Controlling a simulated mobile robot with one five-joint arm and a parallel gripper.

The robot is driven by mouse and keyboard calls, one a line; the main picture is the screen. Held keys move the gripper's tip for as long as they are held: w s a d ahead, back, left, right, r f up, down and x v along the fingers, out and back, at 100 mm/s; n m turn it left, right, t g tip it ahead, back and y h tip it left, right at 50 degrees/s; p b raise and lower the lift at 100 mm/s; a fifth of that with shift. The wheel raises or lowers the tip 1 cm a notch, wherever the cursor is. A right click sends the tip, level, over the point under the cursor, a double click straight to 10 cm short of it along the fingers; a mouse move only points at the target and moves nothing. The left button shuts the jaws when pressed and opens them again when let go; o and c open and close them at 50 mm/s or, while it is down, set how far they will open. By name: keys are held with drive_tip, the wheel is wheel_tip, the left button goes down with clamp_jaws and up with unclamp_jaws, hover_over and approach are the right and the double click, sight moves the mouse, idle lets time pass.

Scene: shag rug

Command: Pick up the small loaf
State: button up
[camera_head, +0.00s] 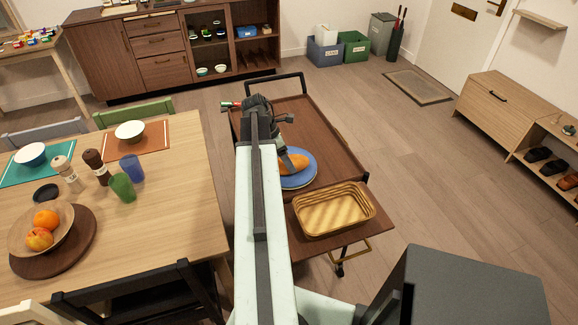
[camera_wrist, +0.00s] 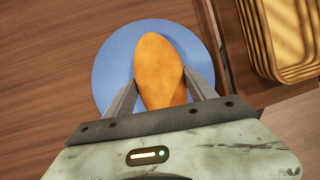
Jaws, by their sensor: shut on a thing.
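The small loaf (camera_wrist: 160,72) is orange-brown and oval. It lies over the blue plate (camera_wrist: 112,66) in the wrist view, with its near end between the fingers of my gripper (camera_wrist: 160,88). In the head view the loaf (camera_head: 295,162) shows at the blue plate (camera_head: 298,181), partly hidden by my gripper (camera_head: 281,158). The fingers are shut on the loaf, one on each side. I cannot tell whether the loaf touches the plate or is just above it.
The plate stands on a brown trolley (camera_head: 330,150). A yellow-brown basket (camera_head: 333,209) is at its near end and also shows in the wrist view (camera_wrist: 262,40). A dining table (camera_head: 180,215) with bowls, cups and fruit stands at left.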

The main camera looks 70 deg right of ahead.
wheel_tip(320, 180, up, 10)
drive_tip(key=p, duration=1)
drive_tip(key=shift+r, duration=0.2)
drive_tip(key=shift+f, duration=0.1)
drive_tip(key=shift+f, duration=0.1)
